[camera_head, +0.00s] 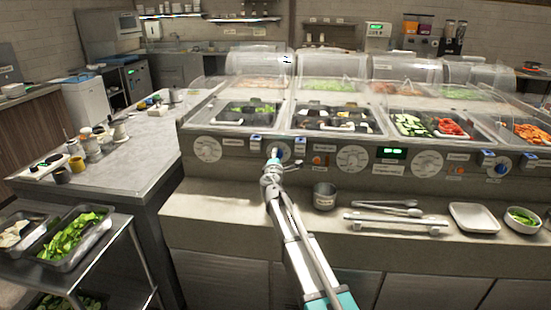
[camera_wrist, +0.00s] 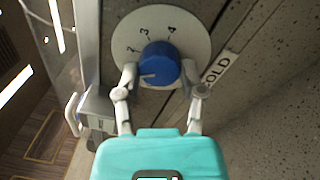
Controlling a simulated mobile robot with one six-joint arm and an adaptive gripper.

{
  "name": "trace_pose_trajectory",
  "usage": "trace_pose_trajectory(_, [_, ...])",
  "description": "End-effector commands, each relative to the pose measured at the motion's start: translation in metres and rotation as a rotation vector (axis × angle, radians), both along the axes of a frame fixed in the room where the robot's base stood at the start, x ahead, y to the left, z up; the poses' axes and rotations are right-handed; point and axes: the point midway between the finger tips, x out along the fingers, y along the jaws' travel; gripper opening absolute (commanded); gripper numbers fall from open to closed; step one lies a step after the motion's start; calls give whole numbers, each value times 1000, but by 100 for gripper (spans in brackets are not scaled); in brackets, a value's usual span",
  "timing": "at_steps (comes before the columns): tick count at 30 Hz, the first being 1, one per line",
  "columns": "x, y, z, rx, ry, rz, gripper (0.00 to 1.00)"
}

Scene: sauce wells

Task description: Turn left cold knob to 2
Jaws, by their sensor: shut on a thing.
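The left cold knob (camera_wrist: 162,60) is blue and sits on a round white dial plate (camera_wrist: 190,28) marked 2, 3 and 4 in the wrist view. A short white line on the knob points left and slightly down in that view, below the 2. Part of the plate is hidden behind my fingers. A label ending in "OLD" (camera_wrist: 216,71) is beside it. My gripper (camera_wrist: 160,73) is shut on the knob, one finger on each side. In the head view my gripper (camera_head: 272,160) reaches the counter's front panel at this dial and hides most of the knob.
A round gauge (camera_head: 207,149) is left of my gripper and another gauge (camera_head: 353,159) is right. A second blue knob (camera_head: 501,165) is far right. Food wells lie above.

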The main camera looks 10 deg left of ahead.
Motion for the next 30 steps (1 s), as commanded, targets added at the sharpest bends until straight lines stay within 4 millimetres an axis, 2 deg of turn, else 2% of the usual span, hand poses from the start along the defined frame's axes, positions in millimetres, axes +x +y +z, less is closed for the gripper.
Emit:
trace_pose_trajectory(15, [1, 0, 0, 439, -15, -2, 4])
trace_pose_trajectory(22, [0, 0, 0, 537, -19, -2, 4])
trace_pose_trajectory(30, [0, 0, 0, 566, -20, -3, 4])
